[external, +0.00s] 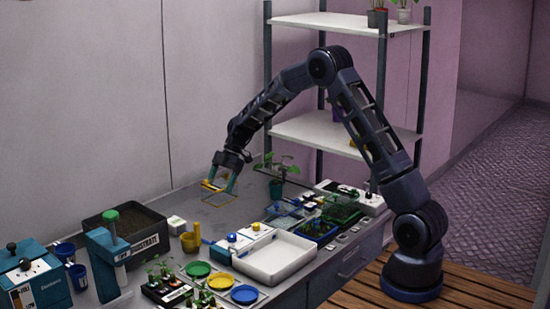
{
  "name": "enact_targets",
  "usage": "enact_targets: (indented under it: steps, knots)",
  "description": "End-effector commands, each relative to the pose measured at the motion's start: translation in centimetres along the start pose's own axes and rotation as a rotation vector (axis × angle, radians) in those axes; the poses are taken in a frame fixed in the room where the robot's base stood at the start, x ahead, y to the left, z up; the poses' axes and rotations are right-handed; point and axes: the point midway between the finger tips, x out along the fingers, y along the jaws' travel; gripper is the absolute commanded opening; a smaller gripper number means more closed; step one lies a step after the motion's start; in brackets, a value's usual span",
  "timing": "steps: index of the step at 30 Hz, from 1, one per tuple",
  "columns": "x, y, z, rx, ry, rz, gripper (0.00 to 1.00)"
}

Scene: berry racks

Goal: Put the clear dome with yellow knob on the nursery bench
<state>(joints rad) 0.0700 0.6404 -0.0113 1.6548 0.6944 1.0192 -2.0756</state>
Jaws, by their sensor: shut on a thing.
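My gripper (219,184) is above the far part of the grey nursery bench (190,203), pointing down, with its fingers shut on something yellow. This fits the yellow knob of the clear dome (210,185); the dome's clear body is too faint and small to make out. I cannot tell whether the held thing touches the bench.
A white tray (275,258) and a potted plant (277,187) stand to the right. A white shelf rack (330,135) rises behind.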

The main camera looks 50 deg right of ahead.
Motion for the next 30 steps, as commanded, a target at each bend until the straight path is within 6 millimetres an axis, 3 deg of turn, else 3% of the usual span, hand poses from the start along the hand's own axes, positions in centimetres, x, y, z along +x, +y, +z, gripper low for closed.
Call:
enact_targets:
  steps: [8,19,20,23,30]
  knots:
    - [3.0,0.0,1.8,0.000,0.000,-0.002,0.55]
    - [3.3,0.0,2.1,0.001,0.000,0.000,0.55]
    - [3.4,0.0,2.2,0.001,0.000,0.000,0.81]
    - [3.3,0.0,2.1,0.001,0.000,0.000,1.00]
    - [3.3,0.0,2.1,0.000,0.000,0.000,1.00]
